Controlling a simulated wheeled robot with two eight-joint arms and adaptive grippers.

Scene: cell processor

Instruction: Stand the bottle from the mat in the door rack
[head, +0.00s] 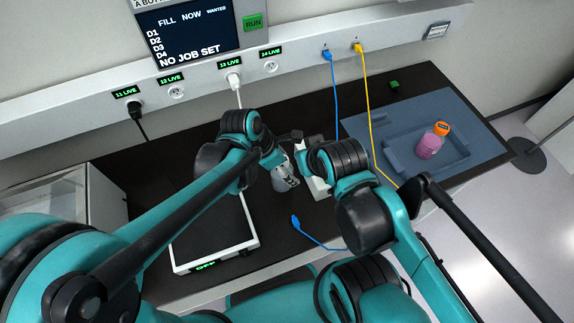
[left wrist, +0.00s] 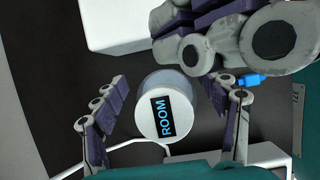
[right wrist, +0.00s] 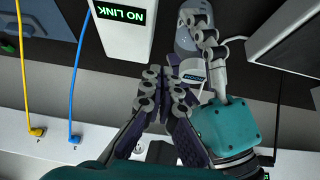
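In the right wrist view the container (right wrist: 193,73) sits among the left fingers. My right gripper (right wrist: 162,75) has its fingers close together and looks shut and empty, just beside the left one. I cannot identify a door rack.
A white NO LINK box (right wrist: 125,35) stands close to both grippers. A black-topped device reading OFF (head: 214,235) lies at left, beside a glass-fronted cabinet (head: 62,205). Blue (head: 335,95) and yellow (head: 369,110) cables hang from the wall rail. A loose blue plug (head: 296,221) lies in front.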

